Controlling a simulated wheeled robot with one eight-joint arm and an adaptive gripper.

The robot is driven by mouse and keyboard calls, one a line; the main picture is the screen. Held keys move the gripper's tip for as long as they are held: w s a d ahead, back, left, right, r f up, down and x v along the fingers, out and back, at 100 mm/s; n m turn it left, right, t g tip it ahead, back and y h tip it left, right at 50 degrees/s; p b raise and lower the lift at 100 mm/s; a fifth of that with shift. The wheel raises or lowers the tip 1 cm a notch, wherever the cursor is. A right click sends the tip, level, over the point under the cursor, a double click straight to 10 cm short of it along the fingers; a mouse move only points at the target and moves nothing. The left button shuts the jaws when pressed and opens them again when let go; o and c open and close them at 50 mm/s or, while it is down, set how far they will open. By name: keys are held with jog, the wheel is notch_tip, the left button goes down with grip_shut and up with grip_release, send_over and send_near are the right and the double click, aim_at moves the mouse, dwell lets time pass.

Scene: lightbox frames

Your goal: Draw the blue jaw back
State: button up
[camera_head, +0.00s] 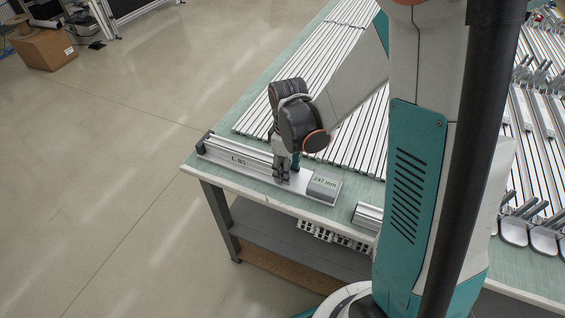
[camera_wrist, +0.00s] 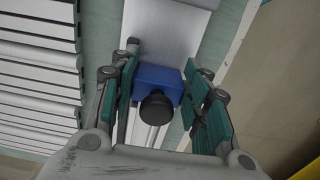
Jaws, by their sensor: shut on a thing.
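The blue jaw (camera_wrist: 150,75) is a small blue block with a black round knob (camera_wrist: 156,108), and it sits on a pale metal rail (camera_wrist: 165,32) in the wrist view. My gripper (camera_wrist: 160,85) is shut on the jaw, one teal-padded finger on each side. In the head view my gripper (camera_head: 284,172) reaches down onto the measuring fixture (camera_head: 235,157) near the table's front edge. The jaw is hidden there behind my fingers. A grey readout (camera_head: 323,187) on the fixture's right part shows what looks like "247 mm".
Long pale profiles (camera_head: 310,82) lie side by side on the green table (camera_head: 205,172) behind the fixture. A short profile piece (camera_head: 368,215) lies to its right. More metal parts (camera_head: 540,100) fill the far right. Open floor lies to the left.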

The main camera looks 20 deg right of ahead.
jog(key=shift+s+d, duration=0.25)
jog(key=shift+s, duration=0.05)
jog(key=shift+s+d, duration=0.2)
jog(key=shift+d, duration=0.05)
jog(key=shift+s+d, duration=1.3)
jog(key=shift+s, duration=0.1)
dwell(1.7)
jog(key=o, duration=1.2)
jog(key=shift+w+f, duration=0.1)
jog(key=shift+o, duration=0.2)
notch_tip(320, 180, up, 12)
jog(key=s+a+r+m+t, duration=0.4)
jog(key=s+r+m+t, duration=0.3)
jog(key=s+r+m, duration=0.1)
jog(key=shift+s+a+m, duration=0.25)
jog(key=shift+s+m, duration=0.1)
jog(key=shift+m, duration=0.15)
